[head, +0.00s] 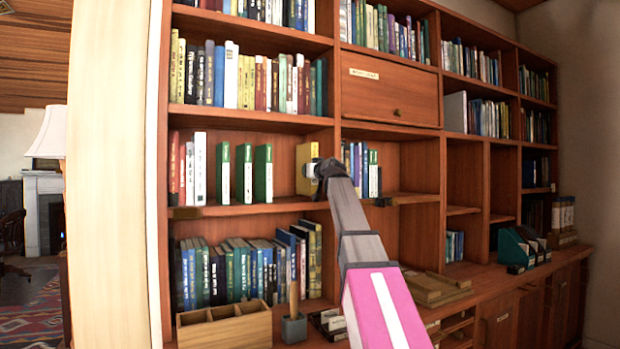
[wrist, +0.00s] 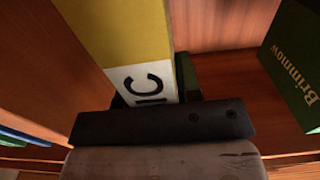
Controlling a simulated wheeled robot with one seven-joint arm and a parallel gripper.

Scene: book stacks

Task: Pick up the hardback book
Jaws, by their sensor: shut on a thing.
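A yellow hardback book (head: 306,168) stands upright in the middle shelf compartment in the head view, near the divider on its right. My gripper (head: 320,170) is at this book's right side and shut on it. In the wrist view the yellow book (wrist: 118,35) has a white band with dark letters, partly hidden by the dark gripper (wrist: 160,118). I cannot tell whether the book's bottom touches the shelf.
Three green books (head: 244,173) stand spaced apart left of the yellow book; one green book (wrist: 297,65) shows in the wrist view. Blue and white books (head: 360,170) stand right of the divider. A wooden box (head: 225,328) and pen holder (head: 293,328) are below.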

